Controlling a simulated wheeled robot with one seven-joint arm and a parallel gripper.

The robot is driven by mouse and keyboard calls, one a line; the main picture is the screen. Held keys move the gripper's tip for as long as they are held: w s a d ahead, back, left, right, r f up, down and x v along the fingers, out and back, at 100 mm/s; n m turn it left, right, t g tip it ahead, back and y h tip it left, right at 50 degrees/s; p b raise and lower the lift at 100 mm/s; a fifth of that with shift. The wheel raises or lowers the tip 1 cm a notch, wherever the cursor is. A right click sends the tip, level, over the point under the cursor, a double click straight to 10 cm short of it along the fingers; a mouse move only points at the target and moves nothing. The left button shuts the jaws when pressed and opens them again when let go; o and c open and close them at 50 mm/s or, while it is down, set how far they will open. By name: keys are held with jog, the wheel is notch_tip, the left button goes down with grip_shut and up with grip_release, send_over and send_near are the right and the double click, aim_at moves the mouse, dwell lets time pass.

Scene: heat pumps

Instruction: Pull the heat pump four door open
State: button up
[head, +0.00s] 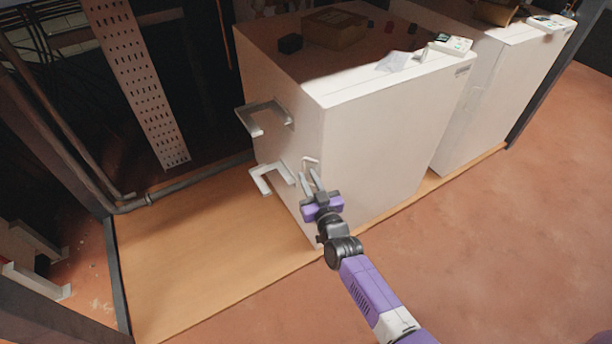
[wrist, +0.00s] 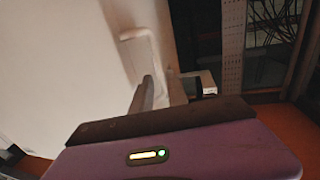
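The nearest heat pump (head: 375,150) is a white box, and its door looks closed. I cannot read a number on it. A small pale handle (head: 311,160) is on its left face, near the front corner. It also shows in the wrist view as a white handle (wrist: 133,42) on the pale panel. My gripper (head: 310,176) has its two grey fingers apart, with the tips right by the handle. In the wrist view the fingers (wrist: 160,88) reach up to the handle's lower end. I cannot tell whether they touch it.
Two metal brackets, an upper one (head: 264,114) and a lower one (head: 270,178), stick out from the same left face. A second white unit (head: 500,90) stands behind to the right. A perforated metal strip (head: 135,80) stands at left. The tan base (head: 200,260) is clear at front left.

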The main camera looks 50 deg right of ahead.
jog(key=shift+x, duration=1.2)
grip_shut()
dwell(0.6)
